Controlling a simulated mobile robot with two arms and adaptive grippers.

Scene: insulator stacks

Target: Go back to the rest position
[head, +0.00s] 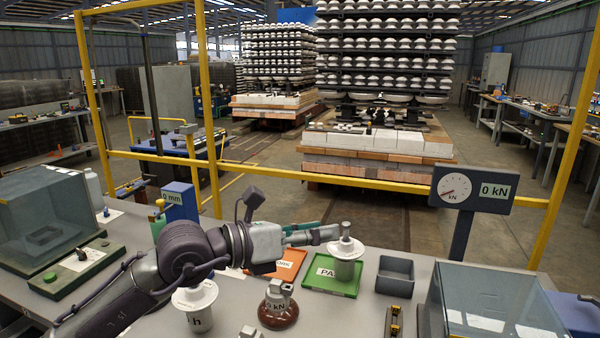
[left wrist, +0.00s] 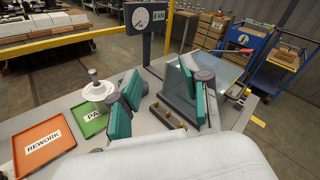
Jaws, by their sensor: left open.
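My left gripper (head: 312,235) is open and empty, held above the bench just left of a white insulator (head: 345,262). Its teal fingers (left wrist: 160,103) stand wide apart in the left wrist view. The white insulator has a metal pin on top and stands upright on the green tray (head: 318,284), whose label is partly hidden. It also shows on that tray in the left wrist view (left wrist: 98,90), left of the fingers and apart from them. My right gripper is not in view.
An orange tray marked REWORK (left wrist: 45,145) lies beside the green one. A second white insulator (head: 195,305) and a brown one (head: 278,310) stand near my arm. A grey bin (head: 395,276), a clear box (head: 490,305) and a 0 kN gauge (head: 470,192) are to the right.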

